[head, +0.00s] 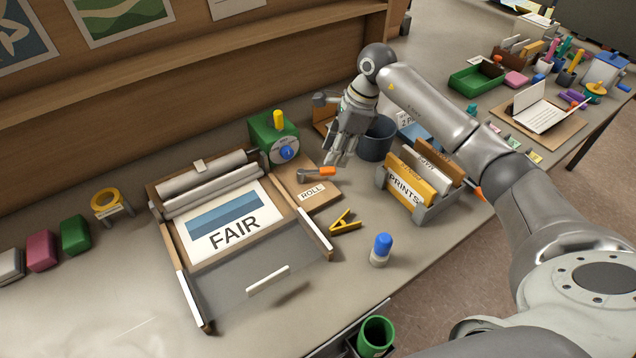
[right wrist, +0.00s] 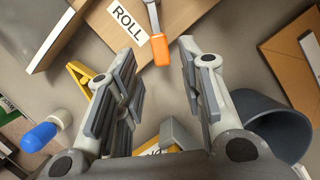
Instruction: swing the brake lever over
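A lever with a grey metal arm and orange grip (head: 320,171) lies over the wooden board marked ROLL (head: 300,198), its grip pointing right; I take it as the brake lever. In the right wrist view, the orange grip (right wrist: 160,50) shows at the top, between the lines of my fingertips. My right gripper (head: 337,160) is open and empty, pointing down just behind the grip. Its fingers stand apart, and I see no contact with the lever. My left gripper is not in view.
A green box (head: 262,140) with a yellow knob and blue dial stands behind the board. The press with the FAIR print (head: 225,225) is at left. A dark cup (head: 376,140) and a PRINTS file rack (head: 430,212) stand right. A yellow clip (head: 344,222) lies in front.

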